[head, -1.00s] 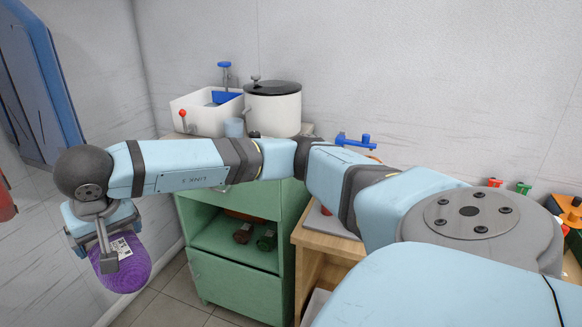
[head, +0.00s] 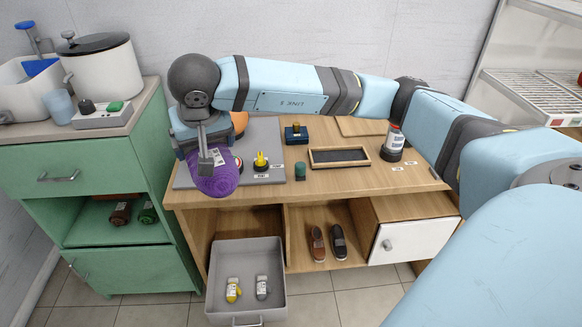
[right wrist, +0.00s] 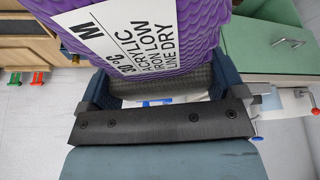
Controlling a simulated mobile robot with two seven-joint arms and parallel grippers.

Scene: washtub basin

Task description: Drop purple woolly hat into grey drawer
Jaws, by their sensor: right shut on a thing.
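The purple woolly hat (head: 218,180) hangs in my right gripper (head: 205,160) in the head view, in front of the wooden desk's left part. In the right wrist view the hat (right wrist: 150,30) fills the upper middle, with a white care label towards the camera and the jaws shut on it. The grey drawer (head: 277,272) is pulled out low under the desk, open at the top. It lies below and slightly right of the hat in the picture. Two small labelled items, one yellow and one grey, lie inside. My left gripper is not in view.
The wooden desk (head: 330,182) carries a grey mat, small stamps, a dark tray and a bottle (head: 393,140). Shoes (head: 328,243) stand in the middle compartment, beside a white door (head: 410,243). A green cabinet (head: 90,180) with a pot stands left. Floor is clear in front.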

